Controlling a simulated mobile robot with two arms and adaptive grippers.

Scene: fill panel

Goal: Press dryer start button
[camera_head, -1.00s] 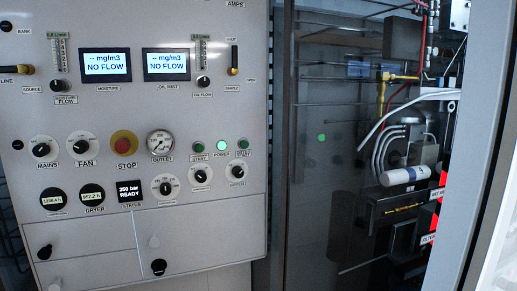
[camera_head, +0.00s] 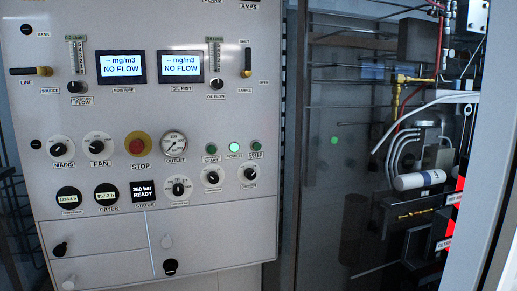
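The grey control panel (camera_head: 60,190) fills the left half of the view, upright and facing me. Two small dark green buttons sit on it: one (camera_head: 211,149) has a label reading START, and another (camera_head: 256,145) has a similar label too small to read surely. I cannot tell from the lettering which is the dryer's. Between them the POWER light (camera_head: 235,147) glows green. The status display (camera_head: 145,190) reads 250 bar READY. The DRYER gauge (camera_head: 106,194) reads about 957.2 h. Neither of my grippers is in view.
The red STOP button (camera_head: 137,146) on its yellow ring is left of the outlet gauge (camera_head: 173,146). Several rotary knobs surround the buttons, including FAN (camera_head: 97,146). Two screens read NO FLOW. Right of the panel, dark glass shows pipes and a white cylinder (camera_head: 419,180).

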